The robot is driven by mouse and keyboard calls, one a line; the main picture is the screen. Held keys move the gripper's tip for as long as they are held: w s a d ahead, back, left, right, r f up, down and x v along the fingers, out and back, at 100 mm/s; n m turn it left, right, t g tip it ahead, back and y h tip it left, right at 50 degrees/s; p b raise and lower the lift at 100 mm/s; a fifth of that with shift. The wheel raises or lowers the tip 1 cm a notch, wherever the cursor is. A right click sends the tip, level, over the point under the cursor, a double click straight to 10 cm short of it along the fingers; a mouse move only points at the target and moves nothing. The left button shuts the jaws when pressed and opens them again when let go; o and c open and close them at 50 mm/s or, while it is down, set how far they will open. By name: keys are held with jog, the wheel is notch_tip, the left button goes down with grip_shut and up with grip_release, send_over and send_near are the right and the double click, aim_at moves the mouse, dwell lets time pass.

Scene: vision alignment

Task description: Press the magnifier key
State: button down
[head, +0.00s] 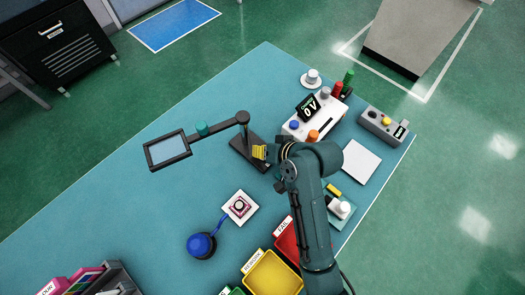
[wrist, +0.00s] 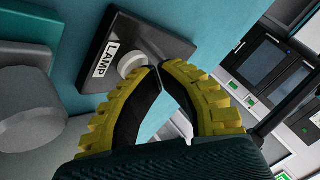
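The magnifier has a framed rectangular lens (head: 168,150) on a jointed dark arm, standing on a dark base (head: 240,147) in the head view. In the wrist view, the base (wrist: 165,45) carries a white LAMP label (wrist: 106,60) and a round pale key (wrist: 132,64). My gripper (head: 259,152) is over the right part of the base in the head view. In the wrist view, my gripper (wrist: 160,68) has its yellow-backed fingers together at the tips, with nothing seen between them. The tips overlap the key's lower right edge; I cannot tell whether they touch it.
A white device with a display (head: 308,107) stands behind my arm, and a grey button box (head: 383,124) is to its right. A square white pad (head: 240,207), a blue round object (head: 201,245) and a yellow bin (head: 272,275) are nearer.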

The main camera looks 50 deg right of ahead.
jog(key=shift+f, duration=0.1)
jog(key=shift+a+r+p, duration=0.1)
jog(key=shift+r+p, duration=0.3)
jog(key=shift+p, duration=0.5)
notch_tip(320, 180, up, 6)
jog(key=p, duration=0.7)
jog(key=shift+r, duration=0.1)
